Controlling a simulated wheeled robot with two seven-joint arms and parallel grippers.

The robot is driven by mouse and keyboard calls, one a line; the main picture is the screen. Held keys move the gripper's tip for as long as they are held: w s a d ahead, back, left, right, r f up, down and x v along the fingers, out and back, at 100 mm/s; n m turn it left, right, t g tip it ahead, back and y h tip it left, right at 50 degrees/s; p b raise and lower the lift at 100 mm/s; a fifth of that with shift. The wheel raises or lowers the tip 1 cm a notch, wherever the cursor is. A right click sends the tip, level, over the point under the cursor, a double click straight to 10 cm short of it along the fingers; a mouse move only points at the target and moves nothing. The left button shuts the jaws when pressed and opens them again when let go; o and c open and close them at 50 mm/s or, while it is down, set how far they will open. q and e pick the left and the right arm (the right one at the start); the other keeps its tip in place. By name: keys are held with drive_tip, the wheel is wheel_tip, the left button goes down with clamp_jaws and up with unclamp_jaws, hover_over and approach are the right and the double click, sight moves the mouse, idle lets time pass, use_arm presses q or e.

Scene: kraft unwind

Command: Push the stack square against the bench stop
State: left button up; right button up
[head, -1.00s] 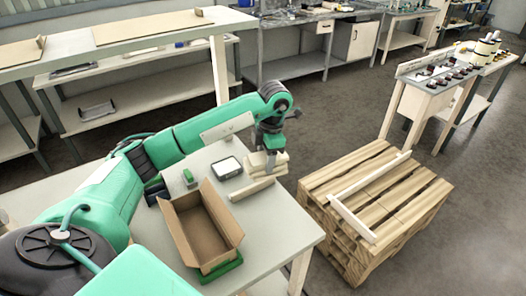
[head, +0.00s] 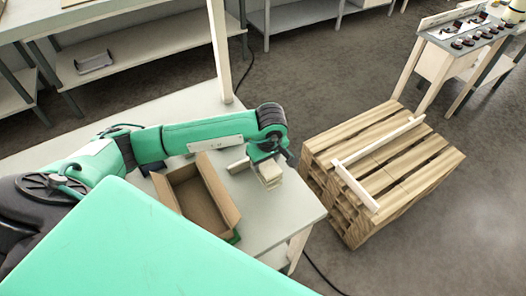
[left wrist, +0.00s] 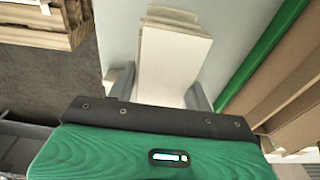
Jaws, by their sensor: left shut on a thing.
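The stack (head: 268,174) of flat cream pieces is at my left gripper (head: 266,158), near the right edge of the pale bench. My left gripper is shut on the stack; in the left wrist view the stack (left wrist: 172,55) lies between its two grey fingers (left wrist: 160,92). A cream strip (head: 238,165), which looks like the bench stop, lies on the bench just left of the stack. Its right end is hidden by the gripper. I cannot tell whether the stack touches the strip or the bench. My right gripper is not in view.
An open cardboard box (head: 195,195) stands on the bench left of the stack. A wooden pallet stack (head: 420,165) with white strips on top stands on the floor to the right, beyond a gap. The bench front right corner (head: 300,222) is clear.

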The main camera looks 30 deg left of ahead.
use_arm(q)
drive_tip(key=shift+f, duration=0.5)
drive_tip(key=shift+f+b, duration=0.4)
drive_tip(key=shift+f, duration=0.55)
drive_tip(key=shift+f+b, duration=0.9)
drive_tip(key=shift+b, duration=0.05)
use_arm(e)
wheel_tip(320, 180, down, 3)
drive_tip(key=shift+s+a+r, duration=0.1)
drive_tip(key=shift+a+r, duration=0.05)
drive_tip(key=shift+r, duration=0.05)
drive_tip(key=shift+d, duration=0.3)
use_arm(q)
drive_tip(key=shift+a, duration=0.15)
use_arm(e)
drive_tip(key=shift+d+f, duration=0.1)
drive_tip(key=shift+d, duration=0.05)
use_arm(q)
drive_tip(key=shift+w+a, duration=0.25)
drive_tip(key=shift+a, duration=0.1)
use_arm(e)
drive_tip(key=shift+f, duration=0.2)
